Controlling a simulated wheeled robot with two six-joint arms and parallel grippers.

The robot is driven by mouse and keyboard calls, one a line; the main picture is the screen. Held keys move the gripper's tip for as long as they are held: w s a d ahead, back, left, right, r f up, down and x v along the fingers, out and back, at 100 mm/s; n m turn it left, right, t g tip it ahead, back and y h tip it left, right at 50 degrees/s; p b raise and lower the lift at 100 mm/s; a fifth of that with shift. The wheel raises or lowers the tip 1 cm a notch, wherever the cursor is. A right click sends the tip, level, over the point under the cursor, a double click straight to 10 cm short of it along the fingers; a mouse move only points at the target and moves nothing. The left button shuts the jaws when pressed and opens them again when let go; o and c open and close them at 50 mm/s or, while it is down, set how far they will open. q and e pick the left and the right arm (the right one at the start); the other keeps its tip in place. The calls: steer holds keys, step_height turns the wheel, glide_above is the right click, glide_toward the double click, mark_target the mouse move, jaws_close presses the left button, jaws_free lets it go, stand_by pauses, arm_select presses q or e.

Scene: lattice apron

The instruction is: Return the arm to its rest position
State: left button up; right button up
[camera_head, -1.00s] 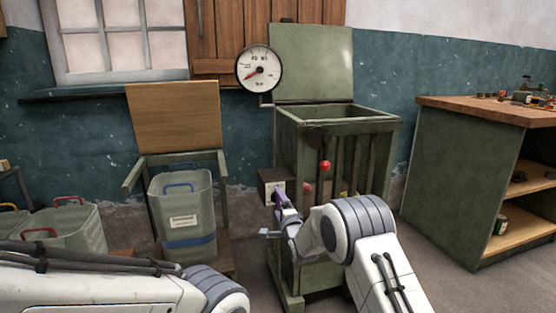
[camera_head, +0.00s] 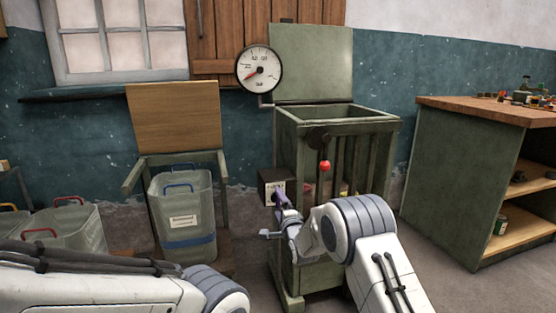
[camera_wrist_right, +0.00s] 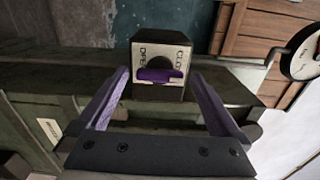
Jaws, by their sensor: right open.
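My right gripper (camera_head: 278,206) is in front of the lower left of the green slatted bin, with its purple finger near a small dark box (camera_head: 267,184). In the right wrist view the gripper (camera_wrist_right: 161,82) is open and empty. Its two purple fingers stand apart, either side of a purple knob (camera_wrist_right: 160,75) on the box's light plate. The plate reads OPEN and CLOSE, and the knob lies crosswise. My left arm (camera_head: 110,285) crosses the lower left of the head view; its gripper is not seen.
The green bin (camera_head: 360,122) has its lid raised, with a red ball knob (camera_head: 325,165) in front. A gauge (camera_head: 259,70) hangs above. A clear tub (camera_head: 182,210) stands left, and a green workbench (camera_head: 450,180) stands right. Open floor lies between bin and workbench.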

mark_target(279, 202)
steer(key=b+x, duration=0.1)
steer(key=x, duration=0.2)
steer(key=shift+w+a+f, duration=0.1)
steer(key=shift+w+a, duration=0.05)
steer(key=shift+w, duration=0.2)
steer(key=shift+s+n, duration=0.1)
steer(key=shift+n, duration=1)
steer(key=n+b, duration=0.1)
steer(key=n, duration=0.4)
steer(key=shift+f+n, duration=0.15)
steer(key=shift+n, duration=0.15)
steer(key=n, duration=0.4)
steer(key=shift+d+f+b, duration=0.1)
steer(key=shift+d+b, duration=0.1)
steer(key=shift+b, duration=0.1)
steer(key=n, duration=0.4)
steer(key=shift+d+n+b, duration=0.1)
steer(key=shift+n+b, duration=0.2)
steer(key=shift+b, duration=0.05)
steer(key=shift+s+d, duration=0.1)
steer(key=shift+s, duration=0.05)
steer(key=shift+s+d+p, duration=0.15)
steer(key=shift+s+p, duration=0.15)
steer(key=shift+s, duration=0.2)
